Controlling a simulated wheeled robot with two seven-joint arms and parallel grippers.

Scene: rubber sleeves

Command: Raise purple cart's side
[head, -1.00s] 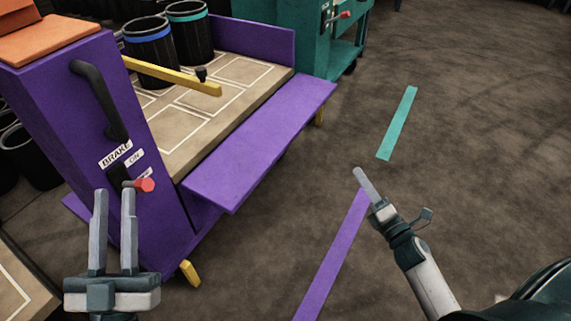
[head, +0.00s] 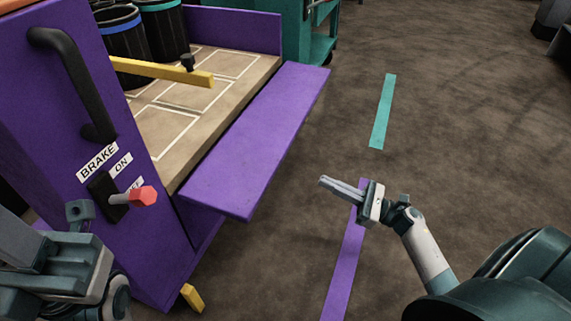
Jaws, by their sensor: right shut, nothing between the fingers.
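The purple cart (head: 160,250) stands at left. Its long side panel (head: 255,140) is folded outward along the deck edge and lies roughly flat, not upright. My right gripper (head: 322,183) is shut and empty, over the floor to the right of the panel's near end and apart from it. My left gripper (head: 50,262) is at the lower left, in front of the cart's end wall; its fingers are partly out of frame, so its opening is unclear. The brake lever with a red knob (head: 143,196) sits on the end wall by the BRAKE and ON labels.
A yellow bar (head: 160,70) with a black knob crosses above the deck (head: 190,115). Black bins (head: 122,55) stand on the deck. A teal cart (head: 318,45) is behind. Purple (head: 345,255) and teal (head: 382,112) floor strips lie to the right, where the floor is open.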

